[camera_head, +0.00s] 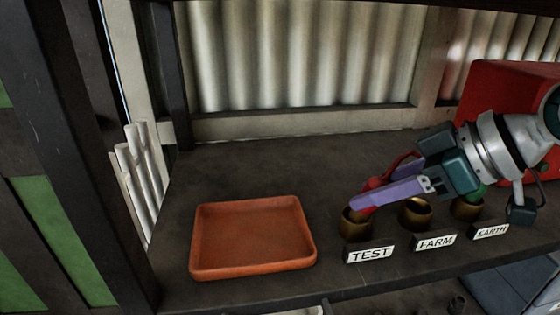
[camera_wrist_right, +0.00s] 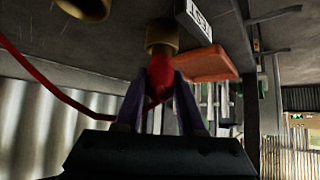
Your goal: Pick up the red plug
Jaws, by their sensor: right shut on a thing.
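The red plug (camera_head: 370,184) with its red cable shows at the brass socket behind the TEST label (camera_head: 369,254). My right gripper (camera_head: 366,201) comes in from the right, its purple fingers at the plug and hiding much of it. In the right wrist view the red plug (camera_wrist_right: 160,74) sits between the two fingers (camera_wrist_right: 160,90), with its end at the brass TEST socket (camera_wrist_right: 162,36). The gripper is shut on it. I cannot tell how deep the plug sits in the socket. My left gripper is not in view.
An empty orange tray (camera_head: 203,235) lies left of the sockets. A red box (camera_head: 490,88) stands at the back right. Shelf between tray and back wall is clear.

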